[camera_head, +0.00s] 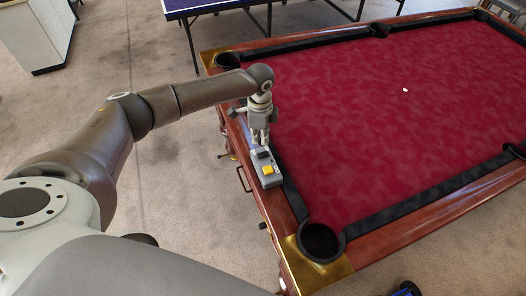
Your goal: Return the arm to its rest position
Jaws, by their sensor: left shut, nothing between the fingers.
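My left arm reaches in from the left, and its gripper (260,137) points down over the near left rail of the pool table (370,90). The gripper is shut and empty. Just below its fingertips, on the wooden rail, lies a small grey device (268,178) with a yellow button (267,170) and a dark part at its far end. The fingertips are close to that dark part; I cannot tell whether they touch it. My right gripper is not in view.
The pool table has red cloth, dark cushions and a corner pocket (319,241) at the near end. A small white spot (405,90) shows on the cloth. A blue-topped table (205,5) stands behind, and a white cabinet (45,35) at the upper left. Carpet (180,190) lies open between.

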